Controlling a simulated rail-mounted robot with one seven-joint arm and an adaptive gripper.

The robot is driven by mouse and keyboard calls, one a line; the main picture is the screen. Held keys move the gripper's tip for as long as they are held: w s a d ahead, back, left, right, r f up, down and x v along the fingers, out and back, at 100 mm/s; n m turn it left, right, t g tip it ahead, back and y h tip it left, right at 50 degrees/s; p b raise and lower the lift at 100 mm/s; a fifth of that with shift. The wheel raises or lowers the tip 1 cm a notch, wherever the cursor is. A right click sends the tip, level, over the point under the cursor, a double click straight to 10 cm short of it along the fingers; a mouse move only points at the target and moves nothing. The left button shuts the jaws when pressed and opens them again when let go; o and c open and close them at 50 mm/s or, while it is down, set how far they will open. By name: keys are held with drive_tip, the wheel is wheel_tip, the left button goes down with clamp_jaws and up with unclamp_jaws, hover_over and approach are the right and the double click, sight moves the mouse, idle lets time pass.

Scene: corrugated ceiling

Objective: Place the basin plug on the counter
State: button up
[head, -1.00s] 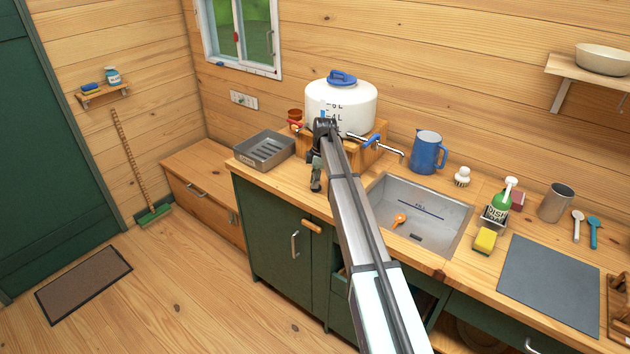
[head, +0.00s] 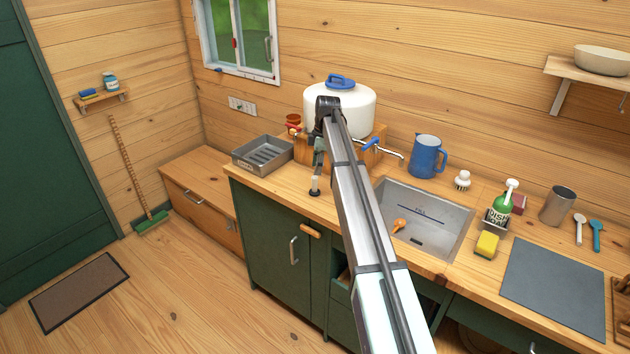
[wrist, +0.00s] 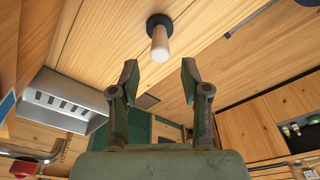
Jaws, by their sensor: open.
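The basin plug (head: 314,187), a pale upright handle on a dark round base, stands on the wooden counter (head: 268,186) near its front edge, left of the sink. My gripper (head: 318,164) is above the plug, apart from it. In the wrist view the plug (wrist: 159,42) shows beyond the fingertips, its pale handle end towards me and its dark base against the wood. The two fingers of my gripper (wrist: 159,77) are spread apart with nothing between them.
A grey tray (head: 262,150) sits left of my gripper and a white water tank (head: 350,108) on a wooden stand behind it. The metal sink (head: 446,216), holding an orange item (head: 399,225), lies to the right, with a blue jug (head: 427,157) behind it.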

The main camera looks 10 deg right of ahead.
drive_tip(key=shift+d+r+b, duration=0.15)
drive_tip(key=shift+r, duration=0.75)
drive_tip(key=shift+d+r+b, duration=0.1)
drive_tip(key=shift+r+b, duration=0.05)
drive_tip(key=shift+r, duration=0.75)
